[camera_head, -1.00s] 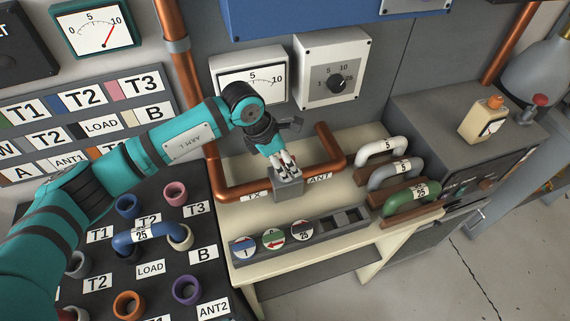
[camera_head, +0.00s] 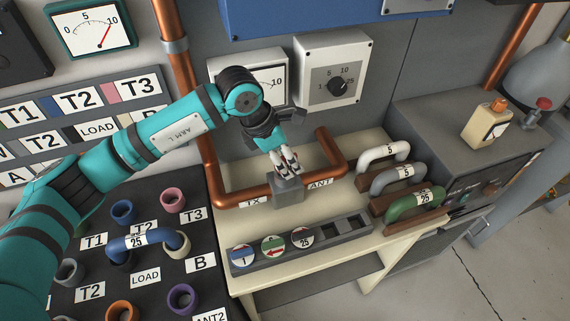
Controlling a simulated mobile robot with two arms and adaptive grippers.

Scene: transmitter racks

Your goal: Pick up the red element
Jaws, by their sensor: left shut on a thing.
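My left gripper (camera_head: 287,163) reaches down over the grey block (camera_head: 287,190) in the copper pipe, between the TX and ANT labels. Its fingers are closed together at the block's top, on a small thing that they mostly hide; I cannot make out its colour. No clearly red element shows in the tray. My right gripper is not in view.
Two slots at the tray's right end are empty. White (camera_head: 384,150), grey (camera_head: 396,174) and green (camera_head: 416,201) handle-shaped links stand on wooden holders to the right. A patch panel (camera_head: 215,285) with a blue link (camera_head: 140,241) is at lower left.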

